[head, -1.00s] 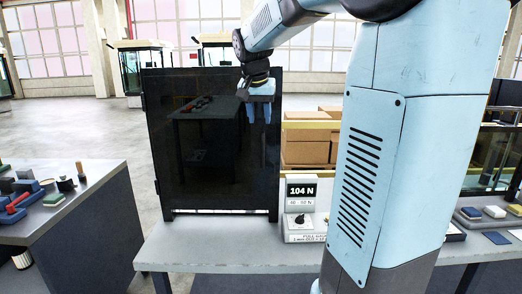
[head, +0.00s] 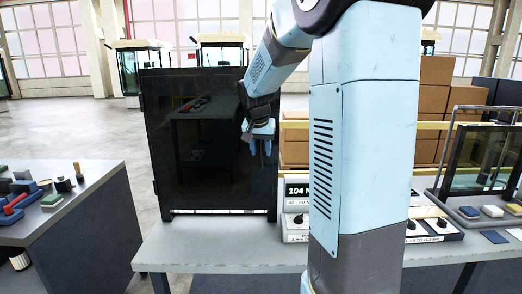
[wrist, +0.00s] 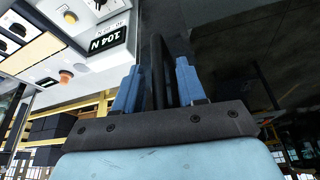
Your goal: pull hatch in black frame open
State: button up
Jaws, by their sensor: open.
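The hatch (head: 205,145) is a glossy dark panel in a black frame (head: 150,150), upright on the bench, and it looks closed. My gripper (head: 260,148) is in front of the panel's right side in the head view. In the wrist view my gripper (wrist: 158,85) has its two blue fingers apart. A dark upright bar, apparently the hatch handle (wrist: 157,65), shows between the fingers. I cannot tell whether either finger touches it.
A force display (head: 297,190) reading 104 N stands right of the frame, partly hidden by my arm. A side table (head: 75,215) with tools is at left. Cardboard boxes (head: 435,90) and a smaller glass frame (head: 480,160) are at right. The bench (head: 210,245) before the hatch is clear.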

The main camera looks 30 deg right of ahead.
jog(key=shift+d+f, duration=0.1)
jog(key=shift+f, duration=0.15)
jog(key=shift+c, duration=0.4)
grip_shut()
